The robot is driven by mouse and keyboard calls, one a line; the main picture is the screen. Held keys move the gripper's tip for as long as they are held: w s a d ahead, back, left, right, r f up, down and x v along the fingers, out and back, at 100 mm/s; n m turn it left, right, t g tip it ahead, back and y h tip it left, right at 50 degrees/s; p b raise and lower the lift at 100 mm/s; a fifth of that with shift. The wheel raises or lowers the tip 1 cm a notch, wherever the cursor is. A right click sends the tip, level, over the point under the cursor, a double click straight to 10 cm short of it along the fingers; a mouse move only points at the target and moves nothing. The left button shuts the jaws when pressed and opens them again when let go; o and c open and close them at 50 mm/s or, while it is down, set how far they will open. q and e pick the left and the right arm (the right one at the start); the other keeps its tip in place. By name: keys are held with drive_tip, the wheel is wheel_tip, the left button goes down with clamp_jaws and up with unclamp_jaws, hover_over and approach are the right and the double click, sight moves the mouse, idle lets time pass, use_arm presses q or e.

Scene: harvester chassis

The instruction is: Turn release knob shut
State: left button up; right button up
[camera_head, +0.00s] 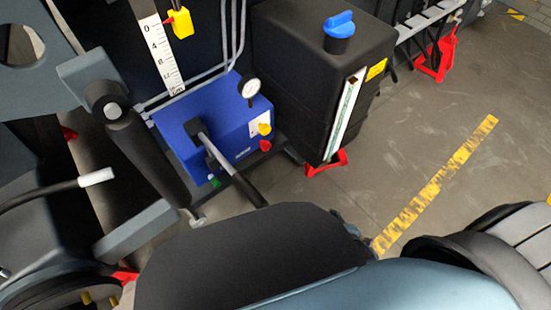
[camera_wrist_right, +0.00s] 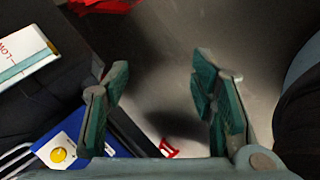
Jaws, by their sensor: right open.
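A blue hydraulic unit (camera_head: 222,122) sits on the machine in the head view. Its right side carries a yellow knob (camera_head: 264,129) and, just below, a red knob (camera_head: 265,146). Which one is the release knob I cannot tell. The right wrist view shows the unit's blue corner (camera_wrist_right: 72,134) with the yellow knob (camera_wrist_right: 58,154) at lower left. My right gripper (camera_wrist_right: 160,68) is open and empty, pointing past the unit over the floor. My left gripper is not in view.
A black tank (camera_head: 300,65) with a blue cap (camera_head: 339,24) stands right of the unit, close to the gripper's left finger in the wrist view. A red piece (camera_wrist_right: 168,148) shows between the fingers, unclear what. Floor with a yellow stripe (camera_head: 440,180) is free at right.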

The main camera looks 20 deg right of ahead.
drive_tip(key=w+a+f+n+t+y+b, duration=0.1)
drive_tip(key=w+a+f+n+t+b, duration=0.15)
drive_tip(key=w+n+b, duration=0.4)
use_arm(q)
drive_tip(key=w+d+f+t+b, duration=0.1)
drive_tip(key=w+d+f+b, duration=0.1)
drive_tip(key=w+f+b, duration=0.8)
use_arm(e)
drive_tip(key=n+t+y+p, duration=0.2)
drive_tip(key=n+t+y, duration=0.4)
drive_tip(key=n, duration=1.2)
approach(268, 148)
drive_tip(key=shift+n, duration=0.45)
drive_tip(key=b+x, duration=0.2)
drive_tip(key=x, duration=0.6)
drive_tip(key=shift+a+r+b, duration=0.1)
drive_tip(key=shift+b, duration=0.3)
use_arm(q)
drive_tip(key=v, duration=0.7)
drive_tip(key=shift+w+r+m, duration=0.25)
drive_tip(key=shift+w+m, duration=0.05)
use_arm(e)
drive_tip(key=shift+w+a+r, duration=0.1)
drive_tip(key=shift+w, duration=0.15)
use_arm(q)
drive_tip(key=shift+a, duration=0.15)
use_arm(e)
drive_tip(key=shift+c, duration=0.3)
drive_tip(key=c, duration=1.1)
